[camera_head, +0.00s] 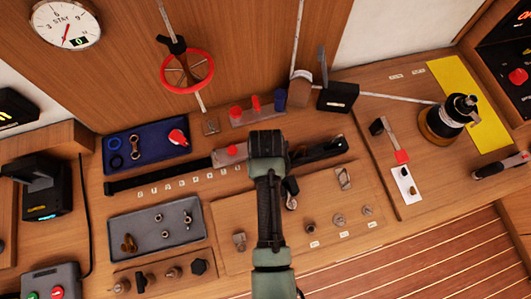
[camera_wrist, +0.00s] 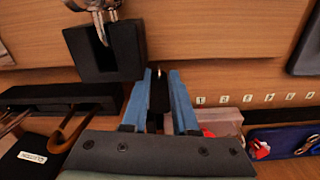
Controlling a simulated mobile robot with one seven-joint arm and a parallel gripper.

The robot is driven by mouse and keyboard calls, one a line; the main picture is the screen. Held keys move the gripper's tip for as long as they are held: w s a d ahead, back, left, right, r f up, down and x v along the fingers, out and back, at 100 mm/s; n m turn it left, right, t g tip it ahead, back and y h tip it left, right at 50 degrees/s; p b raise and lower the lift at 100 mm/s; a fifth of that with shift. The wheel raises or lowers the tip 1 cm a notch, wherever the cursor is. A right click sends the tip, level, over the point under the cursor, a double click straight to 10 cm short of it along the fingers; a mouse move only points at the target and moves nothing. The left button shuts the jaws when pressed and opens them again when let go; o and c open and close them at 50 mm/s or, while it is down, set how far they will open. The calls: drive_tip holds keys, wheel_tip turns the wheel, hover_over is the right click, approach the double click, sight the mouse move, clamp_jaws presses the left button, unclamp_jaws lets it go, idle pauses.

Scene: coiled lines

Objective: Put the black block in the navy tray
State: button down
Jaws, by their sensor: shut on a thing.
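My gripper (camera_wrist: 158,85) is shut on a narrow dark thing (camera_wrist: 158,98), most likely the black block. Only a thin strip of it shows between the blue fingers in the wrist view. In the head view my gripper (camera_head: 267,145) is over the middle of the bench and its wrist hides the fingertips and what they hold. The navy tray (camera_head: 150,133) lies at the back left of the bench, to the left of my gripper. It holds dark rings and a red-and-white piece. In the wrist view the navy tray (camera_wrist: 262,133) is at the lower right.
A grey tray (camera_head: 157,239) with small metal parts lies at the front left. A long black rail (camera_head: 160,178) and a box with red levers (camera_head: 250,112) stand nearby. A red handwheel (camera_head: 188,72) rises behind. A winch (camera_head: 449,120) stands right. A black fitting (camera_wrist: 115,55) is near my fingers.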

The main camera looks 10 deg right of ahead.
drive_tip(key=shift+f, duration=0.25)
drive_tip(key=shift+f, duration=0.2)
drive_tip(key=c, duration=0.7)
unclamp_jaws()
drive_tip(key=shift+r, duration=0.1)
